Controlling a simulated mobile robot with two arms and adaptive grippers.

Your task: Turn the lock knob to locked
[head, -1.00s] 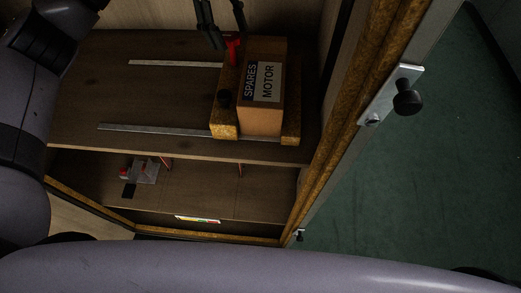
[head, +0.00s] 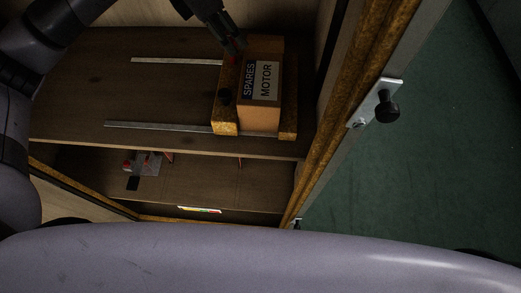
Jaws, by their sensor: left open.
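My left gripper (head: 235,43) comes down from the top, open, at the far end of a wooden carrier. The carrier (head: 225,124) holds a brown box (head: 258,112) labelled SPARES MOTOR. Another black knob (head: 387,106) stands on a metal plate on the frame at the right. No marking shows which is the lock knob. My right gripper is not in view.
Two metal rails (head: 160,127) run across the wooden shelf (head: 120,90). A lower shelf (head: 210,180) holds a grey and red fitting (head: 147,163). A wooden frame edge (head: 330,140) stands right of the box. Green floor (head: 440,170) lies beyond it.

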